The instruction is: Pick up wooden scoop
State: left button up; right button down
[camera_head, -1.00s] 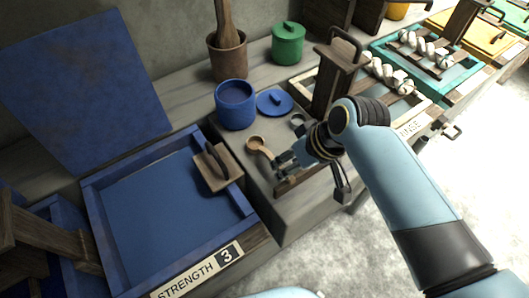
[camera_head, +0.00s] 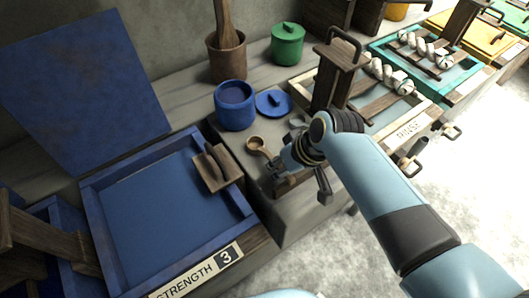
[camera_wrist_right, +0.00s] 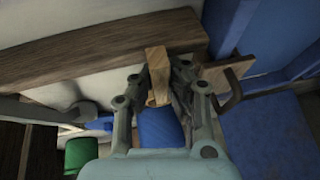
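The wooden scoop (camera_head: 257,143) lies on the grey bench top, its small round bowl showing in the head view just left of my right gripper. Its handle runs toward the gripper and is partly hidden. My right gripper (camera_head: 284,168) is low over the bench at the handle end. In the right wrist view, a light wooden piece (camera_wrist_right: 157,65), seemingly the scoop's handle, stands between the two fingers of my right gripper (camera_wrist_right: 159,78). The fingertips are close on both sides of it; firm contact cannot be made out. My left gripper is out of view.
A blue pot (camera_head: 235,108) and a blue lid (camera_head: 274,103) stand behind the scoop. A blue tray (camera_head: 160,215) with a wooden handled block (camera_head: 217,168) is at the left. A rinse tray (camera_head: 425,112) with a wooden post (camera_head: 328,82) lies to the right.

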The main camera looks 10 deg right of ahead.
dwell(0.5)
jog(key=shift+r, duration=0.65)
notch_tip(320, 180, up, 3)
jog(key=s+d+r, duration=0.6)
jog(key=s+d, duration=0.1)
jog(key=d, duration=0.2)
jog(key=shift+s+r+p, duration=0.25)
jog(key=shift+r+p, duration=0.1)
